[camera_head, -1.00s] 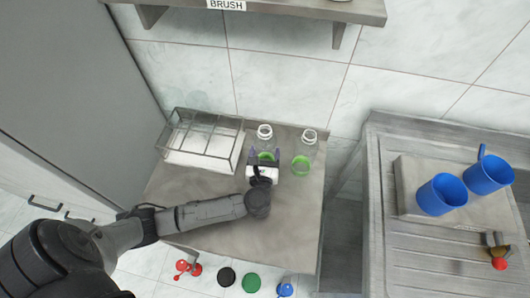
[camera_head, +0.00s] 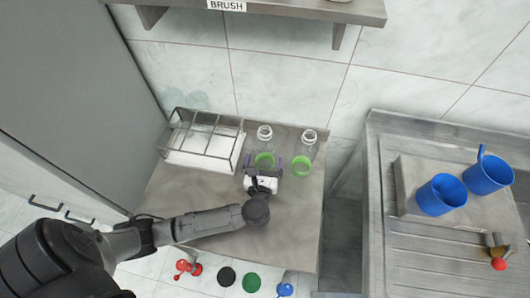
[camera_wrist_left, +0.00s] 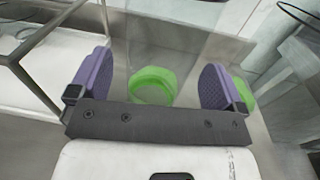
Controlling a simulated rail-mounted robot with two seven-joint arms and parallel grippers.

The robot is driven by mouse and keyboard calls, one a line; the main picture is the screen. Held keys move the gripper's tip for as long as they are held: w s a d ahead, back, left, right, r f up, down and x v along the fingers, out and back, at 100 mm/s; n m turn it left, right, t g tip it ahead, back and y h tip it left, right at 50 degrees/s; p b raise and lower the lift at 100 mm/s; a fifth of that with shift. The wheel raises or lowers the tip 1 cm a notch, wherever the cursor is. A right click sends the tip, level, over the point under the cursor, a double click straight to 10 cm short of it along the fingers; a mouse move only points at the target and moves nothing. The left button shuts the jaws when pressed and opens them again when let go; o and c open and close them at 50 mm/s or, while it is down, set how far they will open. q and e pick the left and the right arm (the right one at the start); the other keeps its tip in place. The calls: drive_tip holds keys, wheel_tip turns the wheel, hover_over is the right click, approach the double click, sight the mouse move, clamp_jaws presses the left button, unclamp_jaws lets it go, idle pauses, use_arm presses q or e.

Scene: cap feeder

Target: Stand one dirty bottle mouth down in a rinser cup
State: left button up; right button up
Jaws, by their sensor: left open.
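Two clear bottles with green at their bases stand upright on the grey table, a left bottle (camera_head: 264,136) and a right bottle (camera_head: 308,141). The left bottle's green base (camera_wrist_left: 152,85) shows between my fingers in the left wrist view. My left gripper (camera_head: 264,167) is open and empty, just in front of the left bottle. Its two purple fingers (camera_wrist_left: 155,84) are spread wide apart. Two blue cups, a near cup (camera_head: 441,195) and a far cup (camera_head: 489,173), stand on a raised block at the right. My right gripper is not in view.
A gap separates the table (camera_head: 218,240) from the ribbed sink counter (camera_head: 400,265). A brass valve with a red knob (camera_head: 499,264) is at right. A shelf (camera_head: 290,8) hangs above.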

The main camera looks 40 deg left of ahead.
use_arm(q)
drive_tip(key=v, duration=0.8)
drive_tip(key=shift+s+d, duration=0.25)
drive_tip(key=shift+s, duration=0.15)
